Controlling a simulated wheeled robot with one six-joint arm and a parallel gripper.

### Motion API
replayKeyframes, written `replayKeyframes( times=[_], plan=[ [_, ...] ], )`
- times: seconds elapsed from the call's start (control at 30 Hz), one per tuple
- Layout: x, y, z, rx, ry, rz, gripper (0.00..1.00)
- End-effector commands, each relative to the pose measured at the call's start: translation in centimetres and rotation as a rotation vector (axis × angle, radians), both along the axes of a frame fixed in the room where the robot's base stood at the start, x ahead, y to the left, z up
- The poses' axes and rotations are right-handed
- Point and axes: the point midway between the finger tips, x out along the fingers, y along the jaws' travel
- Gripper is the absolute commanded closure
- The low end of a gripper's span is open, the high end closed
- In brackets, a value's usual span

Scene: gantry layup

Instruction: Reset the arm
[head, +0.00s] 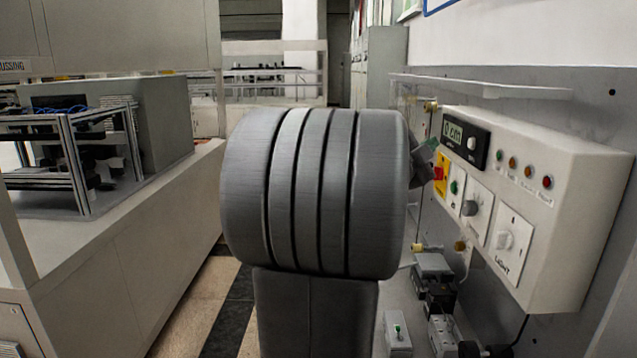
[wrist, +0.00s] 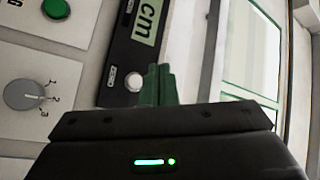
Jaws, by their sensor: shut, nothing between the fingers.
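My gripper (wrist: 158,84) shows in the wrist view as two dark green fingers held together, with nothing between them. In the head view its end (head: 431,152) is small and partly hidden behind my large grey arm joint. It is close to the left side of a white control box (head: 566,188) on the right wall. In the wrist view the fingers overlap the edge of the black display panel (wrist: 121,58); I cannot tell whether they touch it.
The box carries a red-and-yellow switch (head: 439,174), a grey knob (head: 470,208) and a light switch (head: 504,240). A white shelf (head: 480,86) juts out above. Valves and fittings (head: 434,280) sit below. A machine bench (head: 120,250) stands left, with floor between.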

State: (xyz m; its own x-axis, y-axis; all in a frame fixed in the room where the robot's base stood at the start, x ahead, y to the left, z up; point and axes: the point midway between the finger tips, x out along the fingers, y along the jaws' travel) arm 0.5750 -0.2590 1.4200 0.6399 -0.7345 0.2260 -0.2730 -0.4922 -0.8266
Motion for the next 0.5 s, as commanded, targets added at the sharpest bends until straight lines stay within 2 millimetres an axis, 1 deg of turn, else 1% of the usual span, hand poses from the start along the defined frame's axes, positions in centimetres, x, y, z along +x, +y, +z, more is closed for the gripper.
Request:
replayKeyframes(
  times=[0.03,0.2,0.33,0.5],
  plan=[
    [0.1,1.0,0.3,0.001,-0.001,0.004,1.00],
    [0.2,3.0,0.2,0.001,0.000,0.003,1.00],
    [0.2,3.6,0.2,-0.001,0.000,0.001,1.00],
    [0.2,3.6,0.1,-0.002,0.001,0.002,1.00]
  ],
)
